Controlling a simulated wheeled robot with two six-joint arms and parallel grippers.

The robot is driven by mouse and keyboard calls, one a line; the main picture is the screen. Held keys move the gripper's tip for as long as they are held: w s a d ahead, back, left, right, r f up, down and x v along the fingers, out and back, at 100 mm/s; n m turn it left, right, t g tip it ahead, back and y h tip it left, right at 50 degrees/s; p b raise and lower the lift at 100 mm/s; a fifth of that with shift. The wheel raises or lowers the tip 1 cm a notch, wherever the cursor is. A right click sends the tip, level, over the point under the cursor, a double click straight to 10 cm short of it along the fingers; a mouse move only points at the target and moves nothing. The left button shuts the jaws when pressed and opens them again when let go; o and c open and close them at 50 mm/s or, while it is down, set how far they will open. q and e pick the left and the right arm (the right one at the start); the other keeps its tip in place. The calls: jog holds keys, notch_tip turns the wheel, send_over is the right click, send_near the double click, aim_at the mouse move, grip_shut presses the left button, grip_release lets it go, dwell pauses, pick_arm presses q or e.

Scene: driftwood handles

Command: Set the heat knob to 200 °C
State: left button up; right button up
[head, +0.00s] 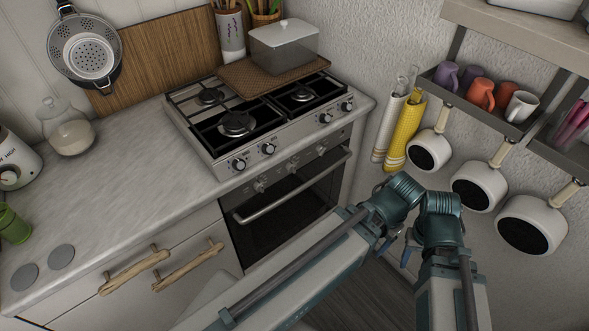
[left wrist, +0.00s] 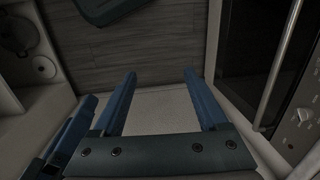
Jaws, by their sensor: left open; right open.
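The oven door handle (head: 292,186) runs across below the knobs. Driftwood drawer handles (head: 190,266) stick out at left. White pans (head: 479,186) and yellow towels (head: 405,130) hang on the right wall. A lidded pot (head: 284,47) stands behind the burners. Floor shows before the oven.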

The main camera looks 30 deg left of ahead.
dwell(0.4)
pick_arm(q)
jog(key=n+t+y+b, duration=0.6)
jog(key=n+y+b, duration=1.1)
jog(key=b, duration=1.2)
send_near(295, 169)
jog(key=shift+n+h, duration=0.5)
jog(key=shift+h, duration=0.1)
jog(key=x, duration=0.6)
jog(key=r+x, duration=0.1)
jog(key=x, duration=0.2)
jog(key=shift+a, duration=0.15)
grip_shut()
